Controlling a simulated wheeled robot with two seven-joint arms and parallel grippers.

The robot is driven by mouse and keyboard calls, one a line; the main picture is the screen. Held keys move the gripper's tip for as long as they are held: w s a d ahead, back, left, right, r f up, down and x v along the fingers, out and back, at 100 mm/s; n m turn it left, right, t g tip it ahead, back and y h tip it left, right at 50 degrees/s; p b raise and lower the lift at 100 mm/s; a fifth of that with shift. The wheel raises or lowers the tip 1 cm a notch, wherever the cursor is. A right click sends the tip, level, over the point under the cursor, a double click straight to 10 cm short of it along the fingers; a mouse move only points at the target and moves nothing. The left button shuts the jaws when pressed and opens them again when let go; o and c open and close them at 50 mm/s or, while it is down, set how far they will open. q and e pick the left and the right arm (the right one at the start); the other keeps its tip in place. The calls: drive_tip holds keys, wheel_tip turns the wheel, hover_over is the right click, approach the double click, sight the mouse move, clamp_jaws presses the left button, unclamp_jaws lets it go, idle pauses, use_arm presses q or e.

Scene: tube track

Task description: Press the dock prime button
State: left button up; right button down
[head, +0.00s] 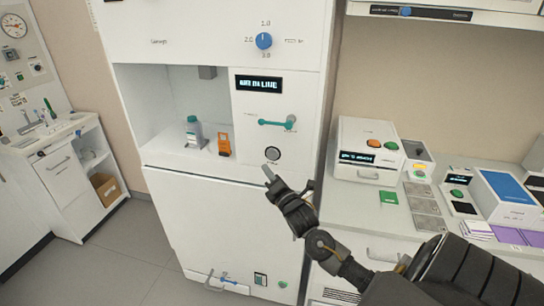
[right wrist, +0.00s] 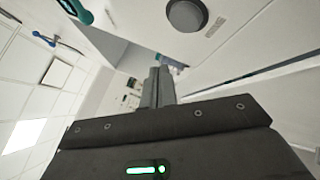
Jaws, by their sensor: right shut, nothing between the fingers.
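A round grey button (head: 272,154) with a dark ring sits on the white cabinet front, below a teal lever handle (head: 277,123) and a lit display (head: 259,85). I take it to be the dock prime button, but its label is too small to read. It also shows in the right wrist view as a round grey button (right wrist: 186,15) near the top. My right gripper (head: 268,173) is shut and empty, just below the button in the head view and seemingly apart from it. Its closed fingers show in the right wrist view (right wrist: 158,85). My left gripper is not in view.
An open bay left of the button holds a grey-teal bottle (head: 194,132) and an orange device (head: 224,144). A blue knob (head: 264,41) is above.

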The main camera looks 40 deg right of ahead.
sight(272, 155)
drive_tip(key=s+a, duration=0.1)
drive_tip(key=s+a+p, duration=0.1)
drive_tip(key=a, duration=0.1)
idle(0.4)
drive_tip(key=shift+w+d+b, duration=0.45)
drive_tip(key=shift+w+d, duration=0.35)
drive_tip(key=shift+d, duration=0.4)
drive_tip(key=shift+w+d+b, duration=0.5)
drive_tip(key=shift+w+d, duration=0.35)
drive_tip(key=shift+d, duration=0.35)
drive_tip(key=shift+w+d+b, duration=0.45)
drive_tip(key=shift+w+d, duration=0.35)
drive_tip(key=shift+d, duration=0.4)
